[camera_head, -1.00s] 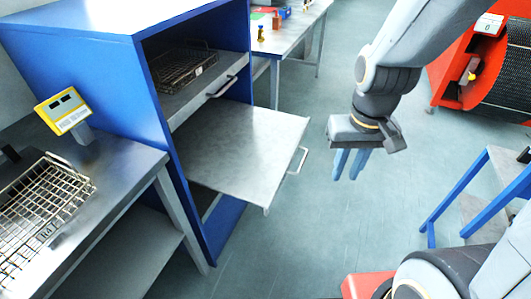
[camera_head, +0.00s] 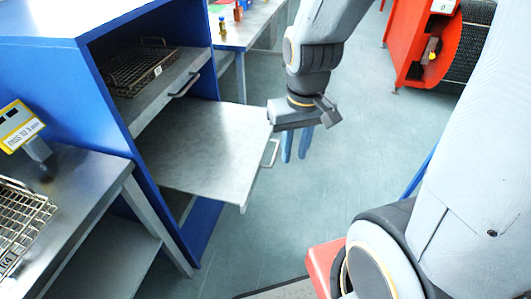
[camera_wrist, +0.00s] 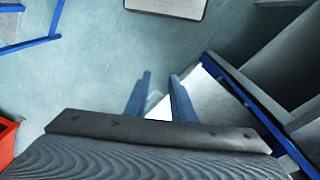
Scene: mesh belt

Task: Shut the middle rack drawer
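The blue rack (camera_head: 110,60) stands at the left. Its middle drawer (camera_head: 205,150), a flat bare grey tray, is pulled far out, with a pale bar handle (camera_head: 268,153) on its front edge. My gripper (camera_head: 295,157) points down just right of the handle, with no contact that I can make out. Its two blue fingers are apart with nothing between them. In the wrist view my gripper (camera_wrist: 160,78) shows floor between the fingers, and a pale metal surface, likely the drawer (camera_wrist: 208,97), lies right of them.
The upper drawer (camera_head: 150,112) holds a wire basket (camera_head: 140,65) and sits about flush with the rack front. A bench with a yellow scale (camera_head: 18,125) is at the left. A back table (camera_head: 240,30) and red drum machine (camera_head: 410,50) stand behind. Open floor lies right.

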